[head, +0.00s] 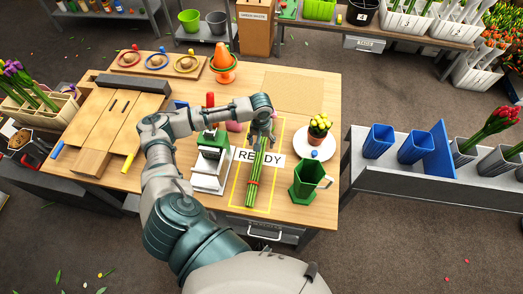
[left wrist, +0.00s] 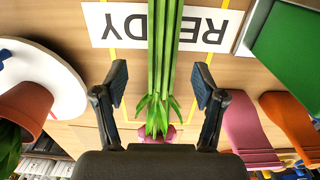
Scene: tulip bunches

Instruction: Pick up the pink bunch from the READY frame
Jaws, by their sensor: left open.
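The bunch with green stems (head: 251,186) lies inside the yellow READY frame (head: 234,190) on the wooden table. The white READY label (head: 243,155) lies under the stems. My left gripper (left wrist: 160,82) is open over the bunch, one finger on each side, with gaps to the stems. My right gripper is not in view.
A green-and-white press-like device (head: 208,167) stands close left of the frame. A green hexagonal mug (head: 307,178) and a potted yellow plant (head: 319,126) on a white plate stand to the right. Pink (left wrist: 248,130) and orange (left wrist: 290,125) objects lie beside my gripper.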

